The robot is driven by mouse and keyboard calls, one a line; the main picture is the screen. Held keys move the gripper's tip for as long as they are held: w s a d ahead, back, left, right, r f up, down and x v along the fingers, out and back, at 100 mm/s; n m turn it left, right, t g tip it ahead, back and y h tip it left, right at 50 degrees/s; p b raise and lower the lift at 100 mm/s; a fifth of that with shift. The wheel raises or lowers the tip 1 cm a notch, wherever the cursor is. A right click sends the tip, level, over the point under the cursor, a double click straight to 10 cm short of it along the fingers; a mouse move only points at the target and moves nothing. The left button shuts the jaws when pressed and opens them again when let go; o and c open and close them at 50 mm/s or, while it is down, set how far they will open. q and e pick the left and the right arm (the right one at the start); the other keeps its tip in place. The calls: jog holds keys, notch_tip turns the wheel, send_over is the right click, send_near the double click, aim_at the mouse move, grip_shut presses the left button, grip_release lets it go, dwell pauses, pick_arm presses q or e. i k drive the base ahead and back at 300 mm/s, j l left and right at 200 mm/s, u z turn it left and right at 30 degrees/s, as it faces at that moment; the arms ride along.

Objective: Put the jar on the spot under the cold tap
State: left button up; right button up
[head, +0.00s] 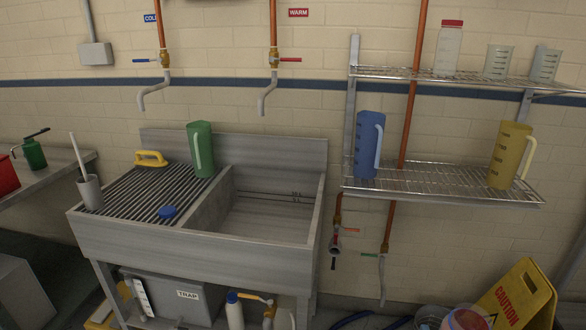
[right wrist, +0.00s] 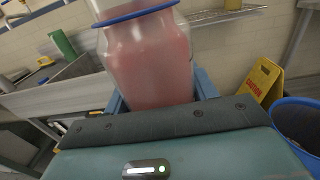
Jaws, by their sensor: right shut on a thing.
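My right gripper (right wrist: 157,92) is shut on a clear jar (right wrist: 150,60) with pink contents and a blue ring near its top. The pink jar also shows partly at the bottom edge of the head view (head: 466,319), well right of the sink. The cold tap (head: 153,82), with a blue handle and a partly cut-off COLD sign, is on the wall at the left. Below it is the ribbed drainboard (head: 135,197) of the steel sink. I cannot make out a marked spot there. My left gripper is out of view.
A yellow brush (head: 151,158), green jug (head: 201,149), blue lid (head: 167,212) and grey cup (head: 91,194) stand on or beside the drainboard. The warm tap (head: 272,80) is above the basin. A caution sign (head: 520,295) and blue bucket (right wrist: 298,125) are at the right.

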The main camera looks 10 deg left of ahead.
aim_at(159, 186)
jog(key=i+j, duration=0.1)
jog(key=j, duration=0.3)
jog(key=i+j+u, duration=0.15)
jog(key=j, duration=0.6)
jog(key=i+j+u, duration=0.1)
jog(key=j, duration=0.25)
jog(key=i+j+u, duration=0.1)
jog(key=j, duration=0.25)
jog(key=i+j, duration=0.15)
jog(key=j, duration=0.2)
jog(key=i+j, duration=0.2)
jog(key=j, duration=0.2)
jog(key=i+j, duration=0.15)
jog(key=j, duration=0.2)
jog(key=i+j, duration=0.15)
jog(key=j, duration=0.25)
jog(key=i+j, duration=0.15)
jog(key=j, duration=0.2)
jog(key=i+j, duration=0.1)
jog(key=i, duration=0.2)
jog(key=i+j, duration=0.1)
jog(key=i, duration=0.25)
